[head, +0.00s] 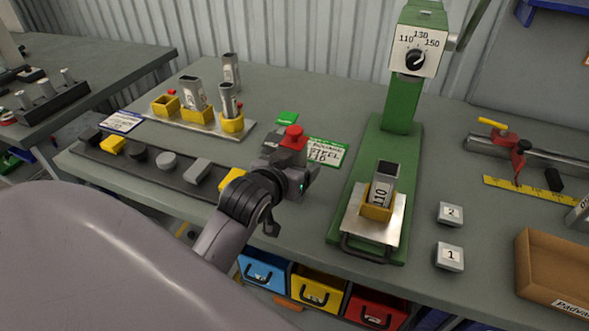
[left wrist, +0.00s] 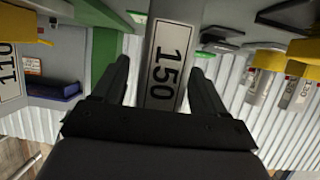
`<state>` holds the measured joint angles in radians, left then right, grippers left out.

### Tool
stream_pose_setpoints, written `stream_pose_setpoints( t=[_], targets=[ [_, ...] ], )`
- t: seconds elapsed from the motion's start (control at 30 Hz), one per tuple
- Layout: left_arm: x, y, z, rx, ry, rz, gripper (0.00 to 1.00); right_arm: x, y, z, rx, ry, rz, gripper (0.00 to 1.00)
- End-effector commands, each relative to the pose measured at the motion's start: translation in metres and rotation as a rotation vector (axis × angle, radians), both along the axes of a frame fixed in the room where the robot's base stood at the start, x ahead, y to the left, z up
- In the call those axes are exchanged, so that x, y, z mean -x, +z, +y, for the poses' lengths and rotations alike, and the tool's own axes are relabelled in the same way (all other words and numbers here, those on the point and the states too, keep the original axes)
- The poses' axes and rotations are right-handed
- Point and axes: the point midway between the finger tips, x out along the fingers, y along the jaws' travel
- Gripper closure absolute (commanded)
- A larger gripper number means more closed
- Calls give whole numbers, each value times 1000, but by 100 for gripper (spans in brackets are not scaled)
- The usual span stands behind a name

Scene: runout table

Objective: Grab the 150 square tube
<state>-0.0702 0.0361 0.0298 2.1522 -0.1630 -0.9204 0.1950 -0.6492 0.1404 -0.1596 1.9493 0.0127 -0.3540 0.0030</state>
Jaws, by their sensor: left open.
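The 150 square tube (left wrist: 168,68) is a grey metal tube with a white "150" label in the left wrist view. It stands between the two open fingers of my left gripper (left wrist: 157,85), with a gap visible on each side. That view is upside down. In the head view my left gripper (head: 300,178) is over the front middle of the table, and I cannot clearly make out the 150 tube there. Another tube, labelled 110 (head: 385,177), sits in a yellow holder on the green press; it also shows in the left wrist view (left wrist: 8,72). My right gripper is out of view.
The green press (head: 402,105) stands right of my left gripper. A tray (head: 188,126) with yellow holders and several tubes is at the back left. A red button (head: 293,137) is just behind the gripper. A dark strip (head: 145,171) with grey and yellow pieces lies along the front left.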

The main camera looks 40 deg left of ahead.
Motion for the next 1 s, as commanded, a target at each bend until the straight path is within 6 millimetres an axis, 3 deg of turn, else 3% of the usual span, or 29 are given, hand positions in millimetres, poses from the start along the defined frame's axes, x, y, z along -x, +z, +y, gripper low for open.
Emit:
stream_pose_setpoints(
  t=[0.13, 0.4, 0.47, 0.6, 1.0],
  targets=[
    [-10, -4, 2, 0, 1, 0, 28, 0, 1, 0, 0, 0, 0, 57],
    [-12, -5, 3, 0, 1, 0, 28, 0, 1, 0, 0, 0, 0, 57],
    [-12, -5, 3, 0, 1, 0, 44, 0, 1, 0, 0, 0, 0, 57],
    [-12, -5, 3, 0, 1, 0, 89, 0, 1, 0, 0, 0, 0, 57],
    [-12, 0, 3, -1, 1, -3, 89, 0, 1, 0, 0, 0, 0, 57]
  ],
)
